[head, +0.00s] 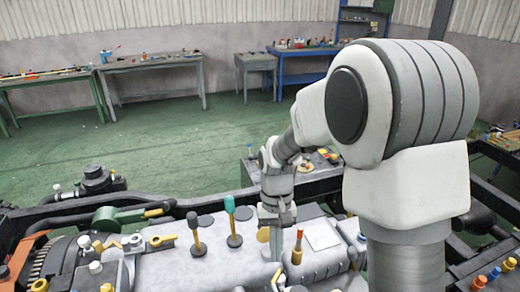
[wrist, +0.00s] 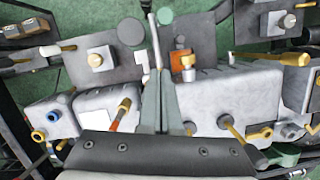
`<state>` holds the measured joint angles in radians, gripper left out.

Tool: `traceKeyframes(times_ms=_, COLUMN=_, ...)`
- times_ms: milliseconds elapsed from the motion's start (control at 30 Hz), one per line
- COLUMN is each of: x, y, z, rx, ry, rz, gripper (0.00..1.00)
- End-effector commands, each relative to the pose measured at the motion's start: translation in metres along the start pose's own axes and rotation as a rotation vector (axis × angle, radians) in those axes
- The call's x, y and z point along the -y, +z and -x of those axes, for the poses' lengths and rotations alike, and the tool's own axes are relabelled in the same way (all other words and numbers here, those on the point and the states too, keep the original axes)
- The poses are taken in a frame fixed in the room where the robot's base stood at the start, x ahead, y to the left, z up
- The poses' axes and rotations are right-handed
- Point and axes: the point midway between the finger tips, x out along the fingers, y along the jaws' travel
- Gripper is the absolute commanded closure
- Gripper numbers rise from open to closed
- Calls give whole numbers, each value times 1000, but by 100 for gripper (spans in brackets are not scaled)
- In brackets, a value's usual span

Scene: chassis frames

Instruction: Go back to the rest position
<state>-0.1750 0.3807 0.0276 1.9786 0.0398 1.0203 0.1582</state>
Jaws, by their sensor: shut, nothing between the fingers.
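My gripper (head: 276,240) hangs pointing down over the grey chassis top (head: 213,262) in the head view, near the middle of the picture. In the wrist view my gripper (wrist: 157,62) has its fingers together, with nothing visible held between them. An orange-handled tool (head: 298,246) stands upright just right of the gripper in the head view. A teal-topped tool (head: 231,220) and a dark-topped tool (head: 195,234) stand to its left. The exact gap between the fingertips and the chassis surface cannot be told.
A white square plate (head: 321,234) lies right of the gripper. A green-handled part (head: 120,218) and yellow-tipped fittings lie to the left. Black frame rails border the chassis. Workbenches (head: 150,66) stand along the far wall, with open green floor (head: 160,140) between.

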Motion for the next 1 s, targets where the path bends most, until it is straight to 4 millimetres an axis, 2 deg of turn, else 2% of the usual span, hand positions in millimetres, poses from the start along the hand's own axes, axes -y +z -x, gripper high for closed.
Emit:
traceKeyframes(times_ms=133, x=-7, y=9, z=20, rx=-51, ry=-7, rz=0, gripper=100)
traceKeyframes(times_ms=267, x=-18, y=26, z=49, rx=-136, ry=-16, rz=-3, gripper=100)
traceKeyframes(times_ms=400, x=-31, y=50, z=77, rx=-235, ry=-22, rz=-3, gripper=100)
traceKeyframes(times_ms=600, x=-48, y=87, z=108, rx=-376, ry=-26, rz=-7, gripper=100)
traceKeyframes(times_ms=800, x=-63, y=125, z=127, rx=-518, ry=-21, rz=-11, gripper=100)
traceKeyframes(times_ms=1000, x=-75, y=159, z=136, rx=-646, ry=-9, rz=-16, gripper=100)
